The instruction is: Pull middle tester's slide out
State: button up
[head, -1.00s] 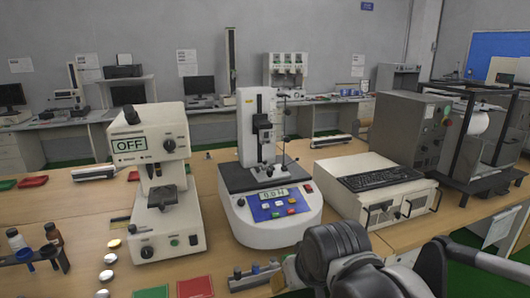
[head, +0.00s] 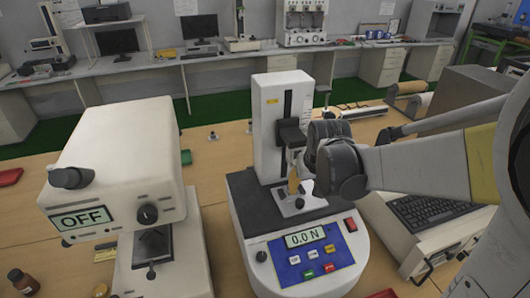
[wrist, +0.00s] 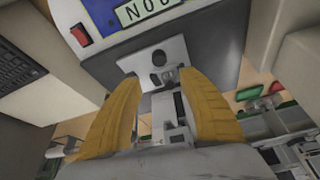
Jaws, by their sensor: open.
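The middle tester (head: 258,195) stands in the middle of the head view, with a blue control panel and a display reading 0.0 N. Its white upright column (head: 268,128) carries a dark slide (head: 289,132). My gripper (head: 296,182) is in front of the column, low over the tester's dark base plate, and hides part of the slide. In the wrist view, the yellow fingers of my gripper (wrist: 160,80) are spread apart on either side of a grey metal fixture (wrist: 168,112). I cannot tell whether they touch it.
A white tester (head: 125,170) marked OFF stands close on the left. A white unit with a black keyboard (head: 430,215) stands on the right, under my arm.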

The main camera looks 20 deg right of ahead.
aim_at(300, 201)
jog(key=b+x, duration=0.1)
jog(key=x, duration=0.4)
jog(key=b+x, duration=0.2)
jog(key=x, duration=0.3)
jog(key=shift+s+f, duration=0.15)
jog(key=shift+f, duration=0.1)
grip_shut()
jog(key=shift+s, duration=0.1)
